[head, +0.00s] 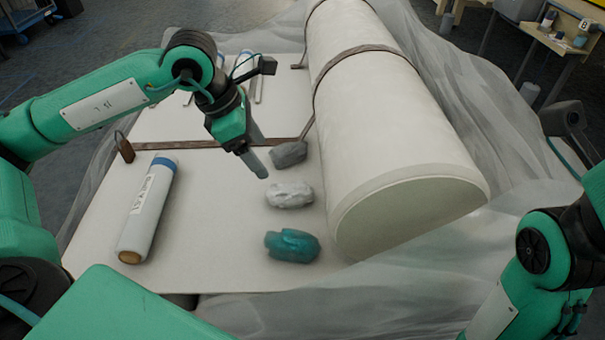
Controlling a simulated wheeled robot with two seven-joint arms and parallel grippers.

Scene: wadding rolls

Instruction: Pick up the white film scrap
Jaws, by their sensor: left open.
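The white film scrap (290,195) is a crumpled whitish lump on the pale board, between a dark grey lump and a teal lump. My left gripper (262,172) reaches in from the left and points down, just above and to the left of the white scrap. It is apart from the scrap. Its fingers are seen nearly side-on, and it is open with nothing visible in it. My right arm (540,245) is at the right edge; its gripper does not show.
A grey crumpled lump (289,154) and a teal one (292,245) lie close by. A white-blue tube (148,210) lies left. A brown strap (200,145) crosses the pale board (225,230).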

